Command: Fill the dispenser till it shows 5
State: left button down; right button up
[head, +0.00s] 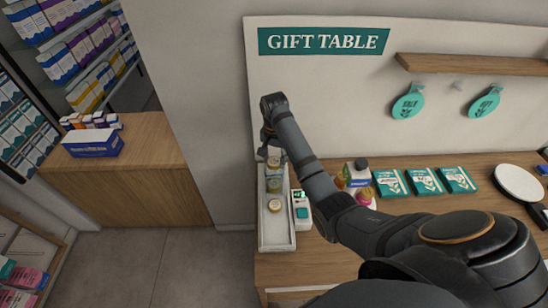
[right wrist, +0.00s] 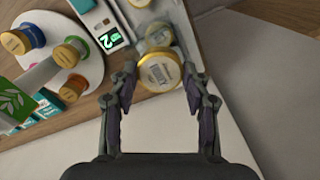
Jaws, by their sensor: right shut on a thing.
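The dispenser is a white channel (head: 277,238) at the left end of the gift table, with a small display unit (head: 301,207) on its right side. Its green digit looks like a 2 in the right wrist view (right wrist: 112,40). A jar with a gold lid (head: 275,204) sits in the channel, with another jar (head: 274,183) behind it. My right gripper (head: 269,143) is over the channel's far end, shut on a gold-lidded jar (right wrist: 159,72). Whether that jar touches the channel is unclear. My left gripper is out of view.
Ribbon spools (right wrist: 72,50) stand on a white round plate (right wrist: 88,70) near the display. Several green packets (head: 424,182) and a white disc (head: 518,183) lie on the table (head: 440,203). A wooden shelf (head: 470,64) and green tags hang on the wall.

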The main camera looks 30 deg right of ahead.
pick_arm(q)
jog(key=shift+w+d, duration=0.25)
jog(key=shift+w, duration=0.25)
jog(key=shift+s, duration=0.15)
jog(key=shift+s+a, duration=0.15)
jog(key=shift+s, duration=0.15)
pick_arm(e)
jog(key=o, duration=1.1)
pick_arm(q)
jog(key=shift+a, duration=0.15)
